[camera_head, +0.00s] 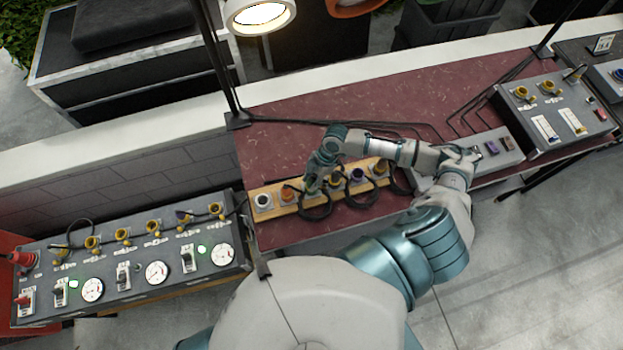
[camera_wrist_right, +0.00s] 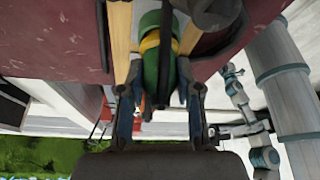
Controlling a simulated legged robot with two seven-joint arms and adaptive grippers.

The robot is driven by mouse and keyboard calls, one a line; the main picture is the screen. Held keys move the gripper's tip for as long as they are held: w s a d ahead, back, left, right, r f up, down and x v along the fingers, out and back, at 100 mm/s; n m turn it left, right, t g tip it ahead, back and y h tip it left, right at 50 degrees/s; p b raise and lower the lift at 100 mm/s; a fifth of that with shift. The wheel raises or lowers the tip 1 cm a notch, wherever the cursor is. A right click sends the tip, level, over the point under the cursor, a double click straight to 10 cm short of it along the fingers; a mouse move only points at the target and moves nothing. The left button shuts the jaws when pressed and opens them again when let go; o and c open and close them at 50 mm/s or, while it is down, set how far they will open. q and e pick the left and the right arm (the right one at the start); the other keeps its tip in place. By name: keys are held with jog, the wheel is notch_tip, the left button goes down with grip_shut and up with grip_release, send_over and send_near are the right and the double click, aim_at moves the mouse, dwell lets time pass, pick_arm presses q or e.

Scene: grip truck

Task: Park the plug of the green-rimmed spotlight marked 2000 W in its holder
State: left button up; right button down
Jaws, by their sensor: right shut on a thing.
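My right gripper (camera_head: 315,180) points down at the wooden holder strip (camera_head: 324,197) on the dark red table. In the right wrist view, the right gripper (camera_wrist_right: 160,112) is shut on a green plug (camera_wrist_right: 151,72) with a yellow band. The plug is in line with the wooden strip (camera_wrist_right: 121,40); I cannot tell whether it is seated in a holder or just above it. The gripper hides the green plug's place in the head view. The green-rimmed spotlight and its 2000 W mark do not show. My left gripper is not in view.
White (camera_head: 263,201), orange (camera_head: 288,193), yellow (camera_head: 336,181) and purple (camera_head: 357,175) plugs or holders line the strip, with looped black cables beside them. A dial panel (camera_head: 130,262) stands left, a socket box (camera_head: 553,108) right. A white-rimmed spotlight (camera_head: 262,17) hangs above.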

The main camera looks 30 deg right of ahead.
aim_at(311, 178)
jog(key=shift+f, duration=0.25)
jog(key=shift+c, duration=2)
grip_release()
jog(key=shift+r+p, duration=0.65)
jog(key=shift+r, duration=1.85)
